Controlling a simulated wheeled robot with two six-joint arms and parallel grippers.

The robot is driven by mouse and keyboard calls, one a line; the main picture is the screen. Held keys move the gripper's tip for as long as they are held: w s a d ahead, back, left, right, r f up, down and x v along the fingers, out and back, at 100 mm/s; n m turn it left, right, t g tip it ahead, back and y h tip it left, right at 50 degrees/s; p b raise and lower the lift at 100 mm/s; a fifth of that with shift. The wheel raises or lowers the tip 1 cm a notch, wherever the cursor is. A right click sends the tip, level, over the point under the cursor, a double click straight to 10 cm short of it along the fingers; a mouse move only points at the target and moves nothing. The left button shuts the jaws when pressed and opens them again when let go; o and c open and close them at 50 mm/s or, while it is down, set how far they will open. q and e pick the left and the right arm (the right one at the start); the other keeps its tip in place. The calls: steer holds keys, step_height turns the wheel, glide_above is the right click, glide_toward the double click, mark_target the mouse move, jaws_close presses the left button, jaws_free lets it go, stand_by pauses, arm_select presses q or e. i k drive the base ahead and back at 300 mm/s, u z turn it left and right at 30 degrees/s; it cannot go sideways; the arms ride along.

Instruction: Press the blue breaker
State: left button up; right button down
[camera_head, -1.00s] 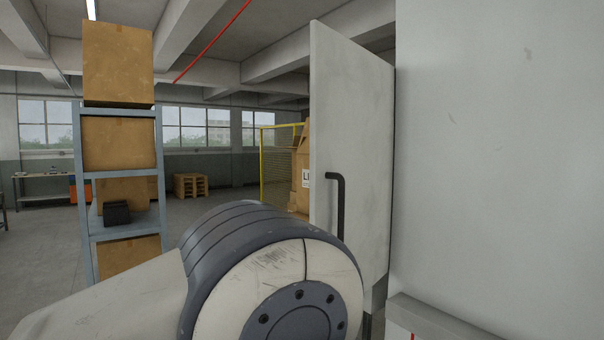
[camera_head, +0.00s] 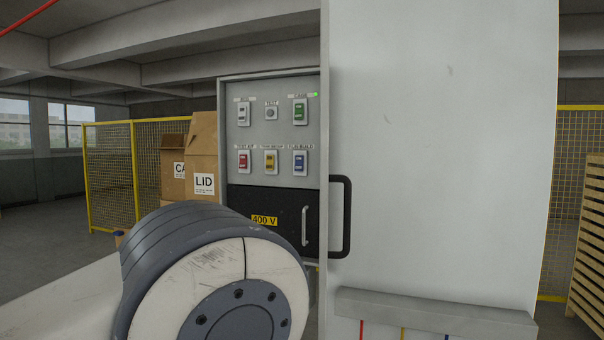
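The blue breaker (camera_head: 299,162) sits at the right end of the lower row on a grey electrical panel (camera_head: 263,90). In that row are also a yellow breaker (camera_head: 270,161) and a red breaker (camera_head: 243,160). The upper row holds a white or grey switch (camera_head: 243,114), a round button (camera_head: 271,113) and a green breaker (camera_head: 299,113). The labels are too small to read surely. My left arm's large joint fills the lower left, in front of and below the panel. Neither gripper shows in the view.
A large pale door (camera_head: 440,150) with a black handle (camera_head: 346,217) stands right of the panel. A black 400 V cover (camera_head: 265,205) is below the breakers. Cardboard boxes (camera_head: 203,150) and a yellow mesh fence (camera_head: 108,165) stand at the left. Slatted wood (camera_head: 590,235) is at far right.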

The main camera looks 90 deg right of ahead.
mark_target(299, 159)
steer(key=z, duration=1)
steer(key=i, duration=0.85)
steer(key=z, duration=0.9)
